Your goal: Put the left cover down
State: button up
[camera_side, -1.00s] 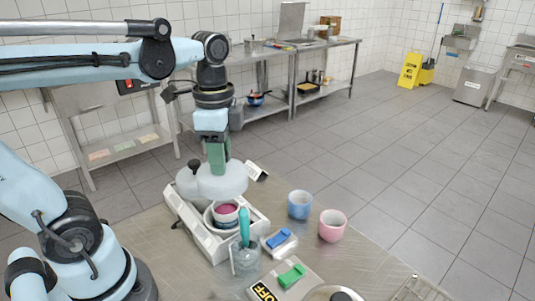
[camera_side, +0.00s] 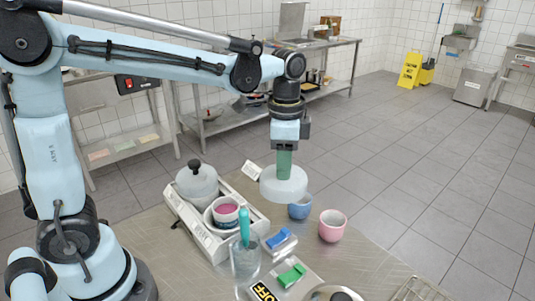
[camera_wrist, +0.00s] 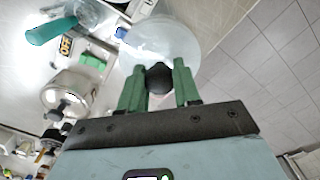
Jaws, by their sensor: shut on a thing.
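My gripper (camera_side: 284,172) is shut on the knob of a whitish, translucent round cover (camera_side: 283,187), holding it above the table's back edge. In the wrist view the green fingers (camera_wrist: 160,92) flank the black knob (camera_wrist: 159,76), with the held cover (camera_wrist: 178,42) beyond. The held cover hangs level and hides part of the blue cup. A second cover (camera_side: 197,183) with a black knob sits on the left part of the white burner unit (camera_side: 215,245). A bowl (camera_side: 224,217) with pink contents stands uncovered on its right part.
The blue cup (camera_side: 300,210) and pink cup (camera_side: 332,226) stand right. In front are a clear jar (camera_side: 245,262) with a teal-handled tool, a blue switch (camera_side: 279,239) and a green switch (camera_side: 291,275). A metal lid (camera_wrist: 72,90) is nearby. Bare tabletop (camera_side: 360,258) lies right.

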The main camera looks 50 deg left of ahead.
jog(key=shift+w+a+f, duration=0.7)
jog(key=shift+a+f, duration=1.05)
jog(key=shift+f, duration=0.05)
jog(key=shift+w+a+f, duration=0.75)
jog(key=shift+a+f, duration=1)
jog(key=shift+f, duration=0.05)
jog(key=shift+w+a+f, duration=0.7)
jog(key=shift+a+f, duration=1.05)
jog(key=shift+f, duration=0.05)
jog(key=shift+f, duration=0.15)
jog(key=o, duration=1.1)
jog(key=shift+c, duration=0.2)
